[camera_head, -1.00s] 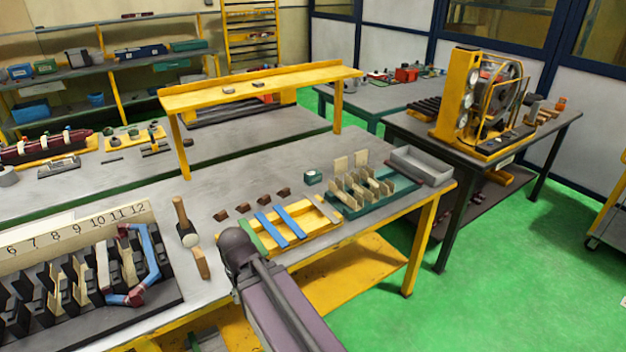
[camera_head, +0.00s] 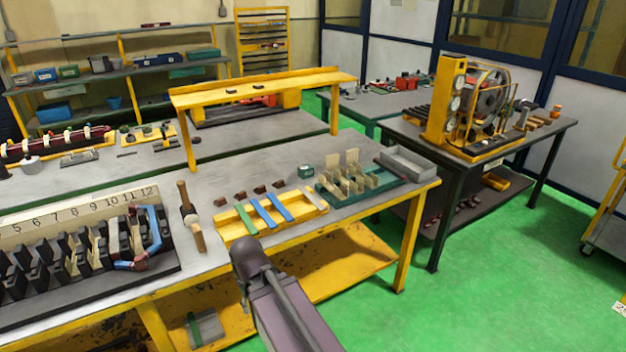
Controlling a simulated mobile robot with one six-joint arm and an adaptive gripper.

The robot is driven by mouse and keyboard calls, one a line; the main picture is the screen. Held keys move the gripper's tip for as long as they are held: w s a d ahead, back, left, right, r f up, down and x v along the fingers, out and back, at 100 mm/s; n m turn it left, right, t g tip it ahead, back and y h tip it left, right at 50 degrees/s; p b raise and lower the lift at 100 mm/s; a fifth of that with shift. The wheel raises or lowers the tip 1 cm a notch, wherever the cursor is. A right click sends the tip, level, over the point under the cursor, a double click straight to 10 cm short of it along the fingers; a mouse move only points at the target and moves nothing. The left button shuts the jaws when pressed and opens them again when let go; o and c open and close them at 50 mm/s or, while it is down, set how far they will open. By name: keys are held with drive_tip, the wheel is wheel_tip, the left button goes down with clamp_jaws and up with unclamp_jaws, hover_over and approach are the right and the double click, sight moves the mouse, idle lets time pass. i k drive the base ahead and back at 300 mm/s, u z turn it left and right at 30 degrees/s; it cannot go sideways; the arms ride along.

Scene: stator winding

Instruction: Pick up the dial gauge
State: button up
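I cannot pick out a loose dial gauge with certainty. A small dark green block with a pale top (camera_head: 305,171) stands on the near workbench (camera_head: 345,215), behind a yellow tray; it is too small to tell what it is. Round pale dials are fixed to the upright yellow panel (camera_head: 447,105) of a machine on the right-hand table. Part of my arm rises from the bottom middle of the view, in front of the near bench. My gripper is not in view.
A numbered slot fixture (camera_head: 90,290) fills the bench's left end, with a mallet (camera_head: 186,205) beside it. A yellow tray of coloured strips (camera_head: 310,207), a green rack (camera_head: 340,199) and a grey bin (camera_head: 405,168) stand rightward. Green floor (camera_head: 500,270) is clear at right.

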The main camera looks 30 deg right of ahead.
sight(304, 171)
drive_tip(key=k, duration=0.75)
drive_tip(key=z, duration=0.35)
drive_tip(key=i, duration=0.55)
drive_tip(key=z, duration=0.55)
drive_tip(key=i, duration=1.55)
drive_tip(key=u, duration=0.3)
